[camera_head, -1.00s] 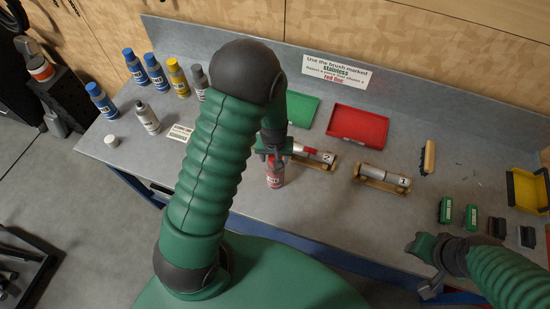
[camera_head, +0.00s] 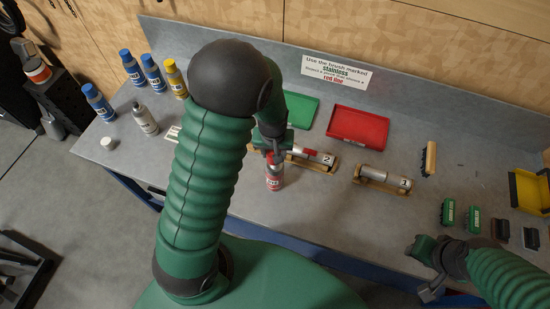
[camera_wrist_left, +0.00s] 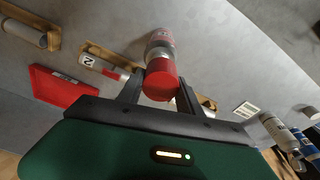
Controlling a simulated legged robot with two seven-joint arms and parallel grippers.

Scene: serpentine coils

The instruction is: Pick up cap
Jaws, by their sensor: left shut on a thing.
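A small red spray can (camera_head: 274,181) stands upright near the bench's front edge, below my left gripper (camera_head: 272,154). In the left wrist view my left gripper (camera_wrist_left: 160,92) is shut on a red cap (camera_wrist_left: 162,82), with a finger on each side. The can's pale shoulder and red body (camera_wrist_left: 160,45) show just beyond the cap. I cannot tell whether cap and can still touch. A loose white cap (camera_head: 108,143) lies on the bench at the left. My right gripper (camera_head: 425,262) hangs at the lower right, away from the cap; its jaws are unclear.
Several bottles (camera_head: 133,68) stand at the back left. Steel pipes on wooden cradles (camera_head: 384,180) lie right of the can. A green tray (camera_head: 300,110) and a red tray (camera_head: 357,127) are behind. Brushes and green blocks (camera_head: 447,212) are at the right.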

